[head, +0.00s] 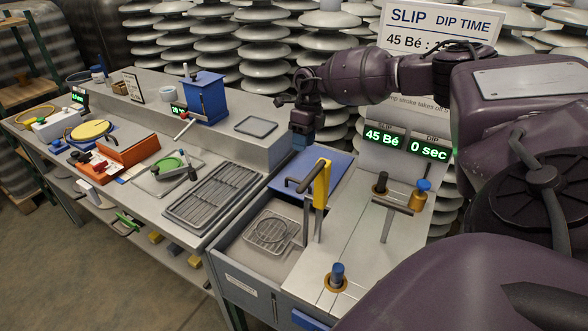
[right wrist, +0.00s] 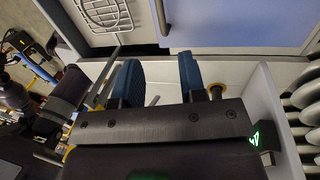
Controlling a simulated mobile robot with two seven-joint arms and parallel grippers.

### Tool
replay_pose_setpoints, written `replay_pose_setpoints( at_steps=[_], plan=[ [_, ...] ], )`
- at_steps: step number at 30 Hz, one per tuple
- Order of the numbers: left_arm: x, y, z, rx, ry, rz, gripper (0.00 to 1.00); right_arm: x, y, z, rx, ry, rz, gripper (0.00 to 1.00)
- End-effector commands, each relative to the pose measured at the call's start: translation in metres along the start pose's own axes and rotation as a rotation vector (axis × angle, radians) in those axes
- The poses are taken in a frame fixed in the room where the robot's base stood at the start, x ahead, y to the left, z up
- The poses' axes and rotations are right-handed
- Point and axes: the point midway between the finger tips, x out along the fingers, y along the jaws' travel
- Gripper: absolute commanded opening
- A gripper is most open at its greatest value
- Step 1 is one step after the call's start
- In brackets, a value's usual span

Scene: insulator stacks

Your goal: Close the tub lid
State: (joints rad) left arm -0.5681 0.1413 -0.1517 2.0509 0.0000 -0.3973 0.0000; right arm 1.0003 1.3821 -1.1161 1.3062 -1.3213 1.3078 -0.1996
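The tub (head: 222,250) is a grey bin sunk into the front bench, open at the top, with a wire basket (head: 272,231) inside. A flat blue panel (head: 333,166), which looks like the tub lid, lies behind the opening, off the basket; I cannot tell its exact tilt. It also shows in the right wrist view as a blue-grey sheet (right wrist: 240,22). My right gripper (head: 303,138) is above the panel's far left corner. Its two blue fingers (right wrist: 158,68) are apart with nothing between them; contact with the panel cannot be told. My left gripper is not in view.
A yellow upright with a dark handle (head: 321,185) stands beside the tub opening. Blue-topped and dark posts (head: 337,275) stand on the right worktop. A slotted grey tray (head: 215,194) lies to the left. A sign and green displays (head: 385,138) stand behind.

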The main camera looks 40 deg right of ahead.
Motion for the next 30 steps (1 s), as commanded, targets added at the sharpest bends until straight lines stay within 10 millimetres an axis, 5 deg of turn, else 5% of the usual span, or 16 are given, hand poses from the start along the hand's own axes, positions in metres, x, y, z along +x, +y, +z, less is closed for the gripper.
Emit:
replay_pose_setpoints(
  at_steps=[8,21,30],
  plan=[
    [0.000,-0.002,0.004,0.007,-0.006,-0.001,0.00,0.022,-0.001,0.000,0.001,0.005,0.002,0.38],
    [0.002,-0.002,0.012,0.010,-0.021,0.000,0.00,0.094,-0.001,-0.001,0.002,0.007,0.003,0.38],
    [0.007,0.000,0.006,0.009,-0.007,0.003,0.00,0.112,-0.001,0.000,0.002,0.003,0.001,0.38]
  ],
)
